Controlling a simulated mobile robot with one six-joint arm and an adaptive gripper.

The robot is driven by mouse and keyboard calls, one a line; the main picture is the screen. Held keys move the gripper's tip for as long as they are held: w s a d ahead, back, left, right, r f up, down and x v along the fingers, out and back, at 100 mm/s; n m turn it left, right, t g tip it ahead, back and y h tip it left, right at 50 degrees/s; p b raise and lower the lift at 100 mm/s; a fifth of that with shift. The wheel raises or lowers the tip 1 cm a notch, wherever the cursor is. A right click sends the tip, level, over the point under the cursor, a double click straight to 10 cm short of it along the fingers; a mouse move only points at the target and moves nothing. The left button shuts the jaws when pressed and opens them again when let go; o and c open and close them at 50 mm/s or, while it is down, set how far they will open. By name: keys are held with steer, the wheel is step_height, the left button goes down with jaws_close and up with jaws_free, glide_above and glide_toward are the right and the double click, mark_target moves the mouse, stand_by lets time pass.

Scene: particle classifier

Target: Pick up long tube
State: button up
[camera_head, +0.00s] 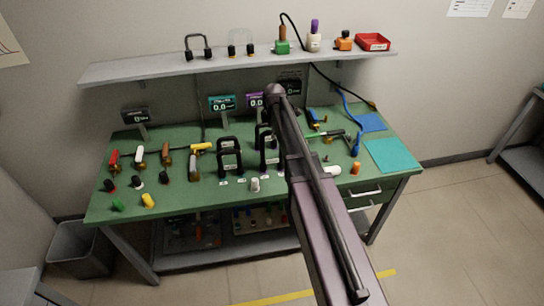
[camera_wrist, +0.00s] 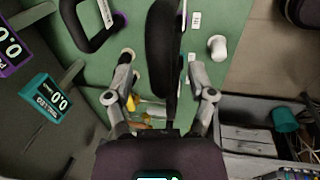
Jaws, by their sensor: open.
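In the wrist view my gripper (camera_wrist: 160,58) is open, with one grey finger on each side. A dark, tall shape (camera_wrist: 163,40) stands in the picture between the fingers; I cannot tell its distance from them. In the head view my arm shows, but I cannot make out the gripper. Several tubes and handled tools stand on the left of the green bench. One is a long silver tube with a tan top (camera_head: 194,165); another is a yellow-ended tube (camera_head: 201,147). I cannot tell which is the long tube. Yellow and orange pieces (camera_wrist: 145,107) show below the fingers.
Two black frames, a left one (camera_head: 230,155) and a right one (camera_head: 269,152), stand mid-bench. A white cylinder (camera_head: 255,184) is in front; it also shows in the wrist view (camera_wrist: 217,47). A shelf (camera_head: 150,70) overhangs the back. Small displays (camera_head: 221,103) stand behind.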

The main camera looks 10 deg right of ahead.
steer(key=shift+w+f+b, duration=0.15)
steer(key=shift+f+b, duration=0.35)
steer(key=shift+f, duration=0.3)
jaws_close()
